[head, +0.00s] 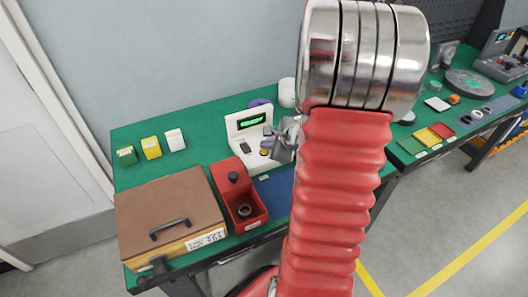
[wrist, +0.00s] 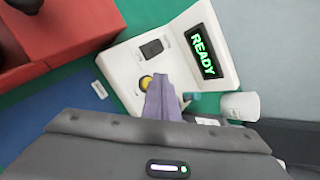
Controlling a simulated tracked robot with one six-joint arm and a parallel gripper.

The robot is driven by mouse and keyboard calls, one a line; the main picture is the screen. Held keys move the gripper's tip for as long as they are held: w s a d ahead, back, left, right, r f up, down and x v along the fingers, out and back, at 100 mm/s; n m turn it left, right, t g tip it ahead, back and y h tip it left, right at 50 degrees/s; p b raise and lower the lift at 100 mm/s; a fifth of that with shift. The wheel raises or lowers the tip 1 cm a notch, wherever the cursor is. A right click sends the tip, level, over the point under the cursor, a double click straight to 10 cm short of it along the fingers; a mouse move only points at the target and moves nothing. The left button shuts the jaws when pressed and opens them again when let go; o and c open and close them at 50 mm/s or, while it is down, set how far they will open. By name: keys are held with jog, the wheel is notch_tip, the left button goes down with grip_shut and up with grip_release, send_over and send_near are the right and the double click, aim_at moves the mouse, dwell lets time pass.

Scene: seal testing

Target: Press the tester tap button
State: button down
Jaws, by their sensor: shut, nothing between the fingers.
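The white tester (head: 238,125) stands on the green bench in the head view, its screen (head: 251,121) lit green. In the wrist view the tester (wrist: 125,62) fills the upper middle, and its screen (wrist: 203,51) reads READY. A dark rectangular piece (wrist: 152,48) sits on its face. The round yellow button (wrist: 146,81) is partly covered by my fingers; it also shows in the head view (head: 264,152). My gripper (wrist: 159,78) is shut and empty, its tips over the button's right edge. I cannot tell whether they touch it.
A red holder (head: 251,222) with a dark ring and a black knob stands in front left, beside a brown-lidded box (head: 165,205). A white cup (head: 287,93) stands behind the tester. Small yellow, green and white boxes (head: 151,148) stand left. My arm hides the bench's middle.

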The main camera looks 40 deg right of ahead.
jog(key=shift+f, duration=0.1)
dwell(0.3)
jog(key=shift+f, duration=0.3)
jog(key=shift+f, duration=0.35)
dwell(0.9)
dwell(0.3)
jog(key=shift+r, duration=0.8)
notch_tip(320, 180, up, 5)
dwell(0.6)
dwell(0.8)
